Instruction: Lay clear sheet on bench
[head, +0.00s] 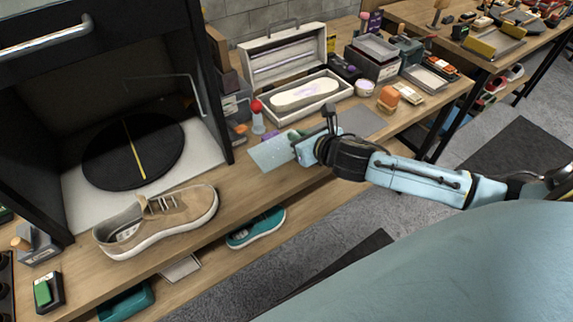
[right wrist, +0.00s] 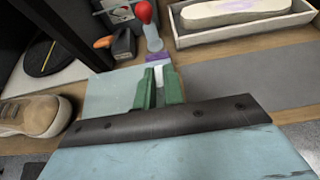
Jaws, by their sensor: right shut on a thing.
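The clear sheet (head: 270,154) is a pale, see-through, speckled rectangle at the bench's front edge in the head view. My right gripper (head: 298,142) is at the sheet's right end, shut on it. In the right wrist view, the green fingers (right wrist: 159,84) are close together and the sheet (right wrist: 110,91) spreads out to their left. The fingers hide part of the sheet. Whether it touches the bench (head: 240,190) is hard to tell. My left gripper is not in view.
A tan sneaker (head: 165,222) stands on the bench at left, before a dark booth with a round black turntable (head: 115,160). A red-capped bottle (head: 257,118) and an open white case (head: 300,95) stand behind the sheet. A grey mat (head: 362,121) lies to its right.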

